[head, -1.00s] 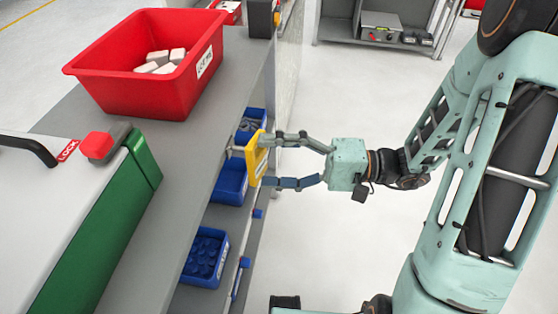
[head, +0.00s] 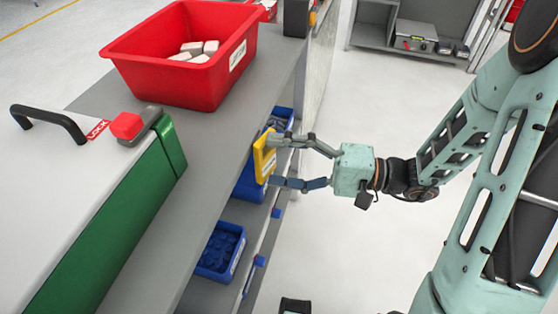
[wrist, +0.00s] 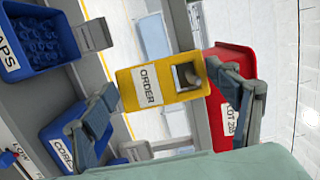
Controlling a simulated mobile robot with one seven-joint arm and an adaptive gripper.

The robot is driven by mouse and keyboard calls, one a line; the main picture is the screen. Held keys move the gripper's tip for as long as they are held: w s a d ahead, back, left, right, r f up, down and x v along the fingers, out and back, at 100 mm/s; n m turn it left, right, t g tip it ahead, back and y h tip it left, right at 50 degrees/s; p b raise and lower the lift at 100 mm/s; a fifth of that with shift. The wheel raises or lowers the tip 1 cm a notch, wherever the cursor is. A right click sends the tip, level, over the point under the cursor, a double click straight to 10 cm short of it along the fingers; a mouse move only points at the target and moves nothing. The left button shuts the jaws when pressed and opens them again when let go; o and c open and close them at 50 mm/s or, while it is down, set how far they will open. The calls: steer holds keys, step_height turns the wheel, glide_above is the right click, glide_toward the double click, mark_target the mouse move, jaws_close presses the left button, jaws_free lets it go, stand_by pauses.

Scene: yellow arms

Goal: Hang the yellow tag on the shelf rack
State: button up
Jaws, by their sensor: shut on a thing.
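The yellow tag (head: 264,155) is a flat plate at the shelf rack's (head: 207,190) right side. It also shows in the wrist view (wrist: 150,102), with a white ORDER label and a squarish hole at its right end. My gripper (head: 272,161) is shut on the tag, one finger at each end; its two fingers also show in the wrist view (wrist: 162,82). A greyish shape shows inside the hole; I cannot tell whether it is a peg passing through or only something behind. The tag's shelf-facing side is hidden in the head view.
A red bin (head: 185,85) with pale blocks stands on the top shelf, beside a green-and-white case (head: 110,200) with a red latch. Blue bins (head: 220,250) sit on the lower shelf. Open floor (head: 330,240) lies right of the rack.

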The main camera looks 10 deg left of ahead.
stand_by(0.4)
steer(key=o, duration=1.2)
